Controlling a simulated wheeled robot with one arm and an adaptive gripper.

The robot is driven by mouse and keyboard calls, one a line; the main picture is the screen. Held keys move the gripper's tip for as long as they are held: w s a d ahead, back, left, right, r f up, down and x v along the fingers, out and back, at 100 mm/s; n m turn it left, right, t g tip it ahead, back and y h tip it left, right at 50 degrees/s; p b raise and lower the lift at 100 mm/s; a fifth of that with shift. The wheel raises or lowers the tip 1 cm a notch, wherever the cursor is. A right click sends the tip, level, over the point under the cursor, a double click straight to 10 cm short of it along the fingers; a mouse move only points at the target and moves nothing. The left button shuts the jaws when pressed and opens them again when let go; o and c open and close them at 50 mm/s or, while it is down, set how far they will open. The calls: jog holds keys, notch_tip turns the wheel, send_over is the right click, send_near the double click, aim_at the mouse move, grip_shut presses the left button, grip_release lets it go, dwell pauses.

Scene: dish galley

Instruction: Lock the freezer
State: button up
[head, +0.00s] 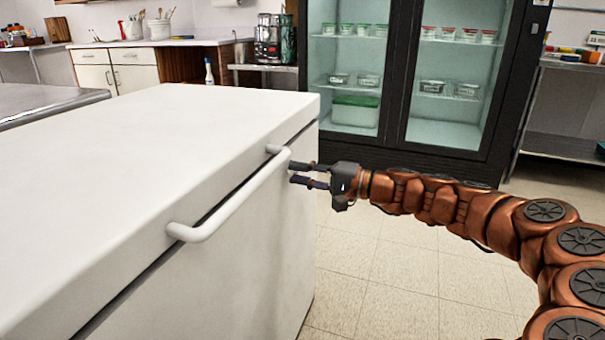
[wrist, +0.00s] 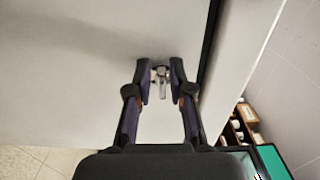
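The white chest freezer (head: 130,150) fills the left of the head view, its lid down, with a white bar handle (head: 232,200) along the front. In the wrist view its pale face (wrist: 70,60) fills most of the picture. A small silver key-like lock piece (wrist: 162,88) stands out from that face. My gripper (head: 291,173) is at the freezer's front, near the far end of the handle. In the wrist view my gripper (wrist: 161,66) has its fingers apart, one on each side of the lock piece. The head view does not show the lock piece.
A black glass-door fridge (head: 397,130) stands behind my gripper. Tiled floor (head: 385,285) lies clear to the right of the freezer. A counter with cabinets (head: 120,75) is at the back left, and a steel shelf unit (head: 565,110) is at the right.

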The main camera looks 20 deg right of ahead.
jog(key=shift+o, duration=0.9)
jog(key=shift+d, duration=0.1)
jog(key=v, duration=1.2)
